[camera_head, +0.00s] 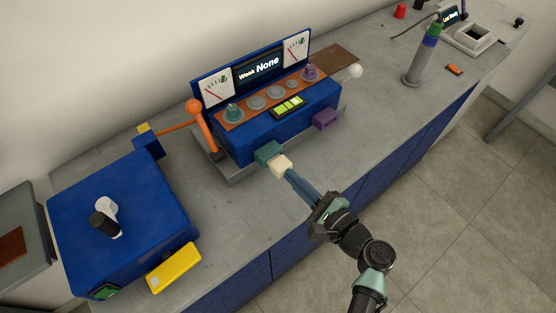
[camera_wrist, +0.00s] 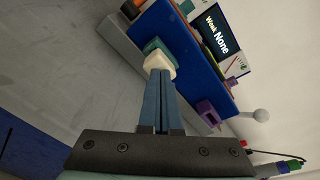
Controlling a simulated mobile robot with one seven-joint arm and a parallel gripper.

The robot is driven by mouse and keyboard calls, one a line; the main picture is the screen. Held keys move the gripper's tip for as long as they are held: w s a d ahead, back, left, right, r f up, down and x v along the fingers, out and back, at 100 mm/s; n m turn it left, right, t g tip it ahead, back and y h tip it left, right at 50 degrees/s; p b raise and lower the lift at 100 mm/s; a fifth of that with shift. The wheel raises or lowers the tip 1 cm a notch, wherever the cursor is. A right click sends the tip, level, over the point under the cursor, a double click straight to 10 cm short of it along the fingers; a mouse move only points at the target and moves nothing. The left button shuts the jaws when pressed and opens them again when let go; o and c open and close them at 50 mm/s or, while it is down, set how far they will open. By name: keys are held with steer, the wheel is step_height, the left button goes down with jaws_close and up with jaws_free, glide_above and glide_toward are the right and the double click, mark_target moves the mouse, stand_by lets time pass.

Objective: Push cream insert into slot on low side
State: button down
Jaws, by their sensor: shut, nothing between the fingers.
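The cream insert (camera_head: 281,165) is a small pale block at the front of a teal block (camera_head: 266,152) on the lower front of the blue device (camera_head: 275,120). In the wrist view, the cream insert (camera_wrist: 159,62) lies in line between the teal block (camera_wrist: 155,46) and my fingertips. My gripper (camera_head: 290,176) is shut, with its blue fingers side by side and their tips against or just short of the insert's outer face. How deep the insert sits in the teal block is hidden. A purple block (camera_head: 326,119) is on the device's front to the right.
The device's screen (camera_head: 259,67) reads "Weak None". An orange-knobbed lever (camera_head: 196,108) stands at its left and a white ball knob (camera_head: 355,71) at its right. A blue box (camera_head: 130,225) and yellow block (camera_head: 173,268) are at left.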

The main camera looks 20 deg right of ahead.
steer(key=shift+w+a, duration=0.1)
steer(key=shift+w, duration=0.25)
